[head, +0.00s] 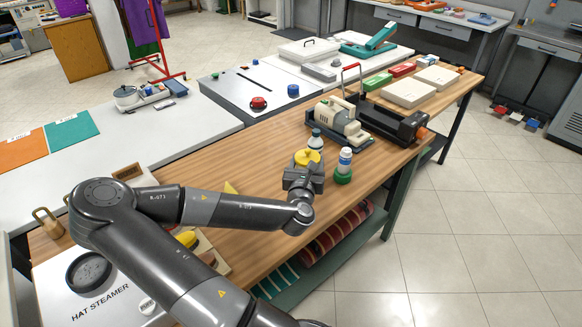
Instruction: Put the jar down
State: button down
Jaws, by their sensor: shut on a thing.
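The yellow top (307,156) of the jar shows just beyond the fingers. The gripper hides most of the jar's body, and I cannot tell whether its base touches the bench.
A beige motor machine (340,118) is farther back. Bare wood lies left of my gripper.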

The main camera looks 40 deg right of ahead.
jog(key=shift+s+d+r, duration=0.3)
jog(key=shift+s+r, duration=0.3)
jog(key=shift+r, duration=0.05)
notch_tip(320, 180, up, 5)
jog(key=shift+r, duration=0.1)
jog(key=shift+w+d+f, duration=0.25)
jog(key=shift+w+f, duration=0.3)
jog(key=shift+f, duration=0.15)
jog(key=w+a+f+n+t+y, duration=0.1)
jog(key=w+f+n+t+y, duration=0.15)
jog(key=w+f+y, duration=0.35)
jog(key=w+f+n+t+y, duration=0.1)
jog(key=w+n+t+y, duration=0.2)
jog(key=w, duration=0.4)
jog(key=w+a+f+n+t+y, duration=0.1)
jog(key=w+f+n+y, duration=0.35)
jog(key=w, duration=0.25)
jog(key=w+a+r+n+g+y, duration=0.2)
jog(key=w+r+n+g+y, duration=0.15)
jog(key=r+n+y, duration=0.6)
jog(key=shift+w+a+f+m+t+y, duration=0.15)
jog(key=shift+w+a+f+m, duration=0.25)
jog(key=shift+w+a+f, duration=1.4)
jog(key=shift+w+a+f+m+t+y, duration=0.15)
jog(key=shift+w+a+f+m, duration=0.4)
jog(key=shift+w+f, duration=1.4)
jog(key=shift+w+a+f+m+y, duration=0.25)
jog(key=shift+w+a+f, duration=0.95)
jog(key=shift+f, duration=1.45)
